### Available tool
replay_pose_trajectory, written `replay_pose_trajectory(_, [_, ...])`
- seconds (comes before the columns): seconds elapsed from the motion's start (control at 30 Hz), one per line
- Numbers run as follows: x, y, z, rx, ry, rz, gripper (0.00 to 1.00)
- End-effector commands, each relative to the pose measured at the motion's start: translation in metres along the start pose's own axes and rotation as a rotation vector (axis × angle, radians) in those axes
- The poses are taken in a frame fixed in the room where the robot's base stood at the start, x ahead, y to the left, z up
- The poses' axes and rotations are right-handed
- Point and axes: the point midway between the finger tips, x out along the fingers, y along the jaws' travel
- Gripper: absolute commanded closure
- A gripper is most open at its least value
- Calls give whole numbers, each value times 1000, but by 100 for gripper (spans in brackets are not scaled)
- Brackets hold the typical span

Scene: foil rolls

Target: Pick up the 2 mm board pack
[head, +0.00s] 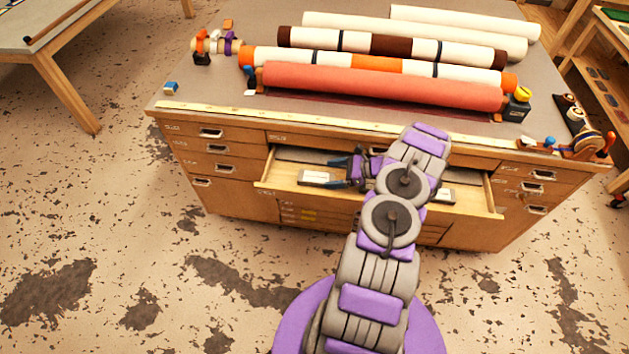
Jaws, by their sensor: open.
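A wide drawer (275,177) is pulled open in the front of the wooden cabinet. Flat grey packs lie in it. One pack with a pale label (314,177) shows at the left, and another labelled pack (446,195) shows at the right, partly behind my arm. The labels are too small to read, so I cannot tell which is the 2 mm board pack. My gripper (333,173) is open at the drawer, pointing left, its fingertips close to the left pack. I cannot tell whether they touch it. My arm hides the drawer's middle.
Several rolls, one of them a red roll (380,87), lie across the cabinet top (200,88). A yellow strip (225,110) runs along its front edge. Tape rolls (217,43) stand at the back left and a dispenser (590,145) at the front right. The floor in front is clear.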

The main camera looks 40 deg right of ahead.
Motion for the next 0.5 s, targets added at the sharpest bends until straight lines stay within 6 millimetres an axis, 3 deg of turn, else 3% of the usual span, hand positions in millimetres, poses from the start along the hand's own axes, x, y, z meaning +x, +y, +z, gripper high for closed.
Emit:
replay_pose_trajectory(0.27, [17, 1, -5, 1, 0, 0, 11])
replay_pose_trajectory(0.5, [50, 8, -8, -4, 4, 1, 11])
